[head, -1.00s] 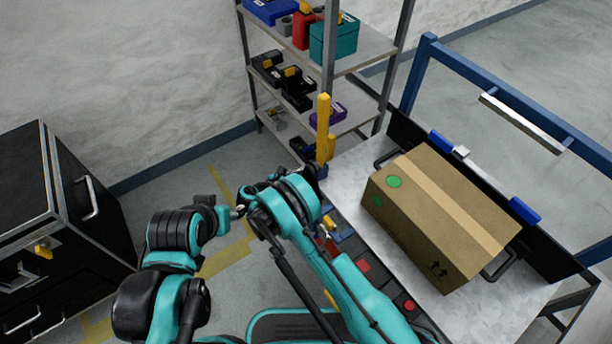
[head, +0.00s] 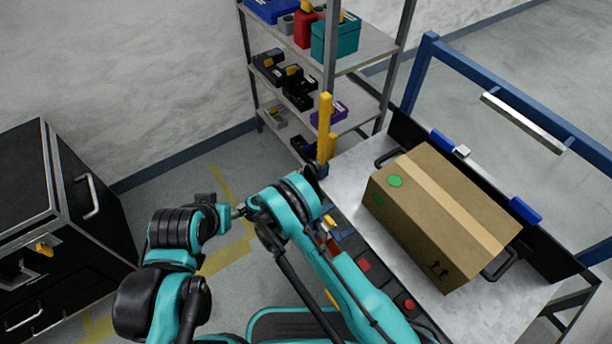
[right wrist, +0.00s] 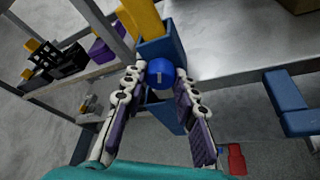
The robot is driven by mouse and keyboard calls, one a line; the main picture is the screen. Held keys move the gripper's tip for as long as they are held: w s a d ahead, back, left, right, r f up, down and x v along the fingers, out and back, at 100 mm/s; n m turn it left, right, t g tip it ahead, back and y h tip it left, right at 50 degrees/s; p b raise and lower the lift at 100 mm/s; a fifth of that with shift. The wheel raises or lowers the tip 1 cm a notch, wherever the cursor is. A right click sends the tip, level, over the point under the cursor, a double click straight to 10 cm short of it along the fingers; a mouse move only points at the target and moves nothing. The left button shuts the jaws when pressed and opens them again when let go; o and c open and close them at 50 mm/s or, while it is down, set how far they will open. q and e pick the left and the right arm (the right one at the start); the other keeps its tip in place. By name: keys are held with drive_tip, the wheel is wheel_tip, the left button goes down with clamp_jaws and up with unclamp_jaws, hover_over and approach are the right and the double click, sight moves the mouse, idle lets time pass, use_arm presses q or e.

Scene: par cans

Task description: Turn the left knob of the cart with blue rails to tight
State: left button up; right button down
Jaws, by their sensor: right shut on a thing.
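The blue round knob (right wrist: 160,72) with a short pale mark sits on a blue bracket (right wrist: 162,35) below a yellow post (right wrist: 141,18) at the cart's corner. My right gripper (right wrist: 160,82) is shut on this knob, one finger on each side. In the head view the yellow post (head: 324,125) stands beside the cart's pale metal deck (head: 348,165), and my teal arm hides the knob. The cart's blue rail (head: 500,92) rises at the far right. My left gripper does not show clearly in either view.
A cardboard box (head: 440,215) lies on the deck. A metal shelf (head: 365,50) with coloured cases stands behind the post. A black drawer cabinet (head: 60,220) stands at the left. Open floor (head: 165,190) lies between cabinet and cart.

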drive_tip(key=shift+d+m+t, duration=0.1)
drive_tip(key=shift+m+t, duration=0.2)
drive_tip(key=shift+m, duration=0.5)
drive_tip(key=c, duration=1.2)
unclamp_jaws()
drive_tip(key=shift+s, duration=0.1)
drive_tip(key=v, duration=0.7)
drive_tip(key=shift+s, duration=0.15)
